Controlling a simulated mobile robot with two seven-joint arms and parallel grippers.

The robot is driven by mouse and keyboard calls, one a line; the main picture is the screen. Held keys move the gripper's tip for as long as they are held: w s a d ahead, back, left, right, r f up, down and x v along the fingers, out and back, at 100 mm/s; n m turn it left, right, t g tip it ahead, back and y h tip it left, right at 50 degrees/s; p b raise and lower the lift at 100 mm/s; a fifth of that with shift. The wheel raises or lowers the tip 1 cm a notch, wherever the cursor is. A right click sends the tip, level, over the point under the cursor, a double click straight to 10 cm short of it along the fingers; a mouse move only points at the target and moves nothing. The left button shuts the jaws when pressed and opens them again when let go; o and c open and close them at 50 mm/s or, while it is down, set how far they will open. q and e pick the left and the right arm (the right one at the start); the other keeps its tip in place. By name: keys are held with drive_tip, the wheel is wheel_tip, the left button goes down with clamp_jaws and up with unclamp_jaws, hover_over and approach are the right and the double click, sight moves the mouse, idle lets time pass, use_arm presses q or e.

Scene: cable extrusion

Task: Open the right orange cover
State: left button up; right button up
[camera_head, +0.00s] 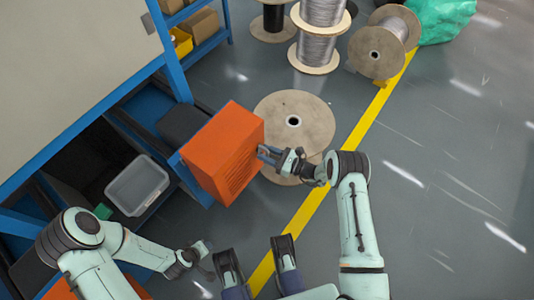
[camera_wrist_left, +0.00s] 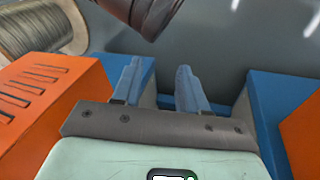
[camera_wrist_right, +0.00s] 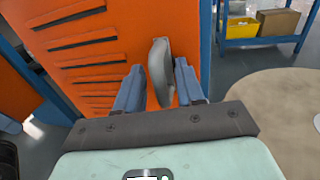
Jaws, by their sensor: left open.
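The right orange cover (camera_head: 222,150) is a slotted box-like panel at the blue machine frame, in the middle of the head view. Its slotted face fills much of the right wrist view (camera_wrist_right: 85,50). My right gripper (camera_head: 263,153) is at the cover's right edge. In the right wrist view its two blue fingers (camera_wrist_right: 160,88) stand open on either side of a grey handle (camera_wrist_right: 160,70) on the cover. My left gripper (camera_head: 207,254) is low in the head view, away from that cover. In the left wrist view its fingers (camera_wrist_left: 160,85) are apart and empty.
A wooden spool (camera_head: 295,115) stands just behind the right gripper.

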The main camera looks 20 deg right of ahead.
drive_tip(key=shift+c, duration=0.3)
clamp_jaws()
